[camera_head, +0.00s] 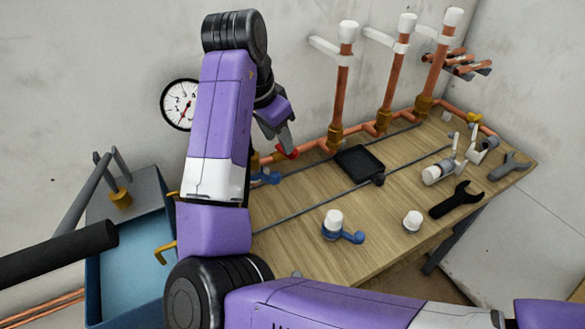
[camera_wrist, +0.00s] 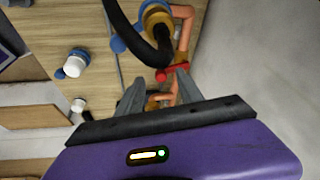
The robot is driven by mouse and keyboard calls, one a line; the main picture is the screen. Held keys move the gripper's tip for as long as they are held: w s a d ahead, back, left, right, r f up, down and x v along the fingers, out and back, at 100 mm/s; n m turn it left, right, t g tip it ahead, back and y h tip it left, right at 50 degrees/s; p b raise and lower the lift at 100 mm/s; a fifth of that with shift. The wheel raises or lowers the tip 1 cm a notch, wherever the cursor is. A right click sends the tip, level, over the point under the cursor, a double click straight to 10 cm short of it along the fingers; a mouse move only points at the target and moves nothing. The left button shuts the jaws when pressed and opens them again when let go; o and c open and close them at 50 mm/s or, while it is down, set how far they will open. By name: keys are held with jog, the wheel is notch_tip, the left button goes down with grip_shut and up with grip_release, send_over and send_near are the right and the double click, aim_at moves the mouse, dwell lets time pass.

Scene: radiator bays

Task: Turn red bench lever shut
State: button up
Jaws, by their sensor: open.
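The red lever (camera_head: 288,152) sits on the copper pipe run along the back of the wooden bench (camera_head: 300,258). In the wrist view the red lever (camera_wrist: 172,72) shows just ahead of my gripper (camera_wrist: 160,80), near the right finger's tip. My gripper (camera_head: 284,140) is open and comes down from above, with its fingers close over the lever in the head view. I cannot tell whether they touch it. A brass fitting (camera_wrist: 160,100) shows between the fingers. A dark curved tube hides part of the pipework in the wrist view.
A blue lever (camera_head: 265,177) is close by on the left. Upright copper pipes (camera_head: 340,90) rise behind. A black tray (camera_head: 359,162), a white-capped valve with a blue lever (camera_head: 334,222), a white cap (camera_head: 413,220) and a dark wrench (camera_head: 456,200) lie on the bench. A blue sink (camera_head: 130,260) stands left.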

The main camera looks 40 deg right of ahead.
jog(key=shift+d+f+n+t, duration=0.15)
jog(key=shift+d+f+n, duration=0.6)
jog(key=shift+f+n, duration=0.2)
jog(key=shift+d+f+n+t, duration=0.1)
jog(key=shift+d+f+n, duration=0.75)
jog(key=shift+f, duration=0.15)
jog(key=shift+d+f+n+t, duration=0.15)
jog(key=shift+d+f+n, duration=0.55)
jog(key=shift+f+n, duration=0.25)
grip_shut()
